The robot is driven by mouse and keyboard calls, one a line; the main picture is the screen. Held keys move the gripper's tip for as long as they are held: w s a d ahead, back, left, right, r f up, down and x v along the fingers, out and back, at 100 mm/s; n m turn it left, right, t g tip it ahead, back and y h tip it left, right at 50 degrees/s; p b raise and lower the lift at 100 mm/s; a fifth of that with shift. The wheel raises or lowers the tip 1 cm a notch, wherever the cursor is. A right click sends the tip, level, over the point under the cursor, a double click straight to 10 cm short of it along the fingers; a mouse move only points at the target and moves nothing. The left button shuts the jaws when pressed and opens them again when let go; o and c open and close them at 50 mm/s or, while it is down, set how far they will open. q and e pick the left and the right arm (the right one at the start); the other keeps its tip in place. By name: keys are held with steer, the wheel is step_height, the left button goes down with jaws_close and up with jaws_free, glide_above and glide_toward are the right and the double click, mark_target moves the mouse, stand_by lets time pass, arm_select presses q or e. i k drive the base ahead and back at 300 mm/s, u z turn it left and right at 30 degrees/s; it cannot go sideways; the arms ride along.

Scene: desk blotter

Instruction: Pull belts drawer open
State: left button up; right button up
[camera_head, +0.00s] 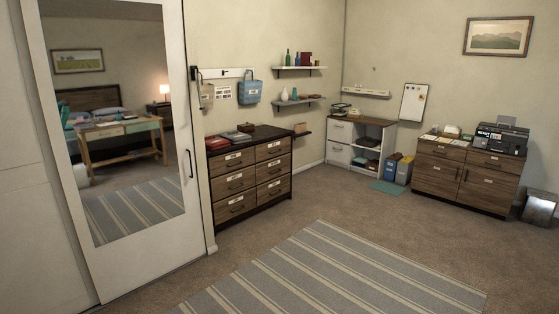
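A dark-topped wooden dresser (237,181) stands against the back wall, left of the middle. It has several drawers in two columns, each with a dark bar handle and a small white label. The labels are too small to read, so I cannot tell which drawer is the belts one. All of its drawers look shut. Red and dark flat items lie on its top. Neither of my grippers is in view.
A white sliding door with a mirror (120,130) stands left of the dresser. A striped rug (330,275) lies on open carpet in front.

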mark_target(267, 150)
steer(key=z, duration=0.05)
steer(key=i, duration=6.55)
steer(key=z, duration=0.1)
